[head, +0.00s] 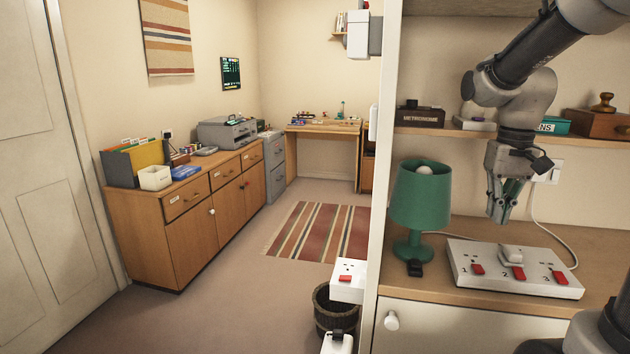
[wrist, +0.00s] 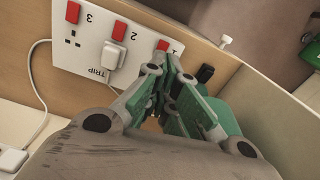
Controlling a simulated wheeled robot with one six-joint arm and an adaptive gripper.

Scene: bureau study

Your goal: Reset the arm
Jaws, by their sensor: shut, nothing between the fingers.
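My gripper (head: 499,218) hangs from my arm at the right of the head view, pointing down above the desk shelf. Its fingers are shut with nothing between them. In the wrist view the closed fingers (wrist: 172,75) show in the middle, over the edge of a white socket panel. The socket panel (head: 470,252) lies below and has red switches numbered 1, 2 and 3. A white plug (head: 511,254) sits at its middle position. It also shows in the wrist view (wrist: 117,56). My gripper stands clear above the panel.
A green lamp (head: 421,195) stands left of my gripper, with a small black plug (head: 415,268) at its foot. A white cable runs behind the panel. Open floor lies to the left.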

